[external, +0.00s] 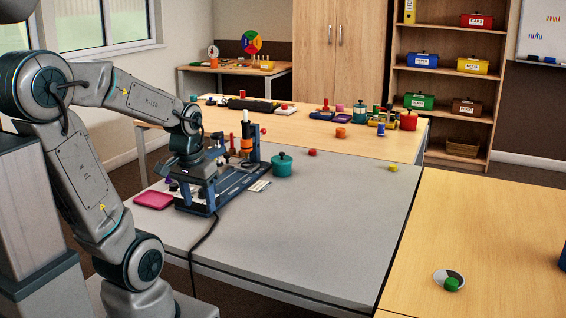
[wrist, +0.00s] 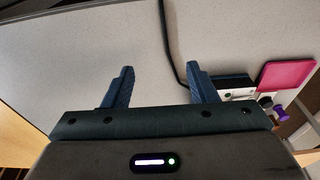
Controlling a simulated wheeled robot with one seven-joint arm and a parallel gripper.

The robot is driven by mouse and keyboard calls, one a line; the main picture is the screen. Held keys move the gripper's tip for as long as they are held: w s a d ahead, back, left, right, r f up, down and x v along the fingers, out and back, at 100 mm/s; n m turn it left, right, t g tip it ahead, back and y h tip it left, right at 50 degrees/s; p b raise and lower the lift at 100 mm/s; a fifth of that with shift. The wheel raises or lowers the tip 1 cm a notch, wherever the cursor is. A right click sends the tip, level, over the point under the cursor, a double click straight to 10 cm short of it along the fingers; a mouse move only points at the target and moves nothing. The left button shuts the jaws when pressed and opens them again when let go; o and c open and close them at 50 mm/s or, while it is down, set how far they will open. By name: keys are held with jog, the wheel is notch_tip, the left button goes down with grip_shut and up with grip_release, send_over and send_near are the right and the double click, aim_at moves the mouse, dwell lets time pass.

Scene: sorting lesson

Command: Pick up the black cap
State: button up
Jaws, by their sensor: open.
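I cannot make out the black cap for certain in either view. My gripper (external: 192,192) hangs low over the left part of the grey table, in front of the blue-based stand. In the wrist view my gripper (wrist: 160,68) has its two blue fingers wide apart. Only bare grey tabletop and part of a dark cable show between and beyond them. Nothing is held. My gripper and wrist hide part of the stand in the external view.
A blue-based stand (external: 228,188) with an orange cylinder (external: 246,146) is close to my gripper. A pink tray (wrist: 287,73) lies beside it. A black cable (wrist: 168,45) crosses the tabletop. A teal pot (external: 282,166) stands right of the stand. The grey table's front right is clear.

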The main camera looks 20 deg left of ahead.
jog(key=w+a+r+n+h+p, duration=0.2)
jog(key=w+a+n+p, duration=0.1)
jog(key=w+a+n, duration=0.6)
jog(key=w+a+r+n+h+p, duration=0.1)
jog(key=w+a+r+n+p, duration=0.2)
jog(key=w+a+n, duration=0.55)
jog(key=a+f+n+t, duration=0.1)
jog(key=a+f+n, duration=0.2)
jog(key=a+n, duration=0.8)
jog(key=m, duration=0.3)
send_near(173, 185)
notch_tip(173, 185, down, 2)
jog(key=shift+w+a+f+h, duration=0.15)
jog(key=shift+w+f+h, duration=0.05)
jog(key=shift+f+h, duration=0.1)
jog(key=shift+d+x, duration=0.15)
jog(key=shift+x, duration=1.3)
jog(key=shift+d+x, duration=0.1)
jog(key=shift+x, duration=1.3)
jog(key=shift+w+r, duration=0.1)
jog(key=c, duration=1.1)
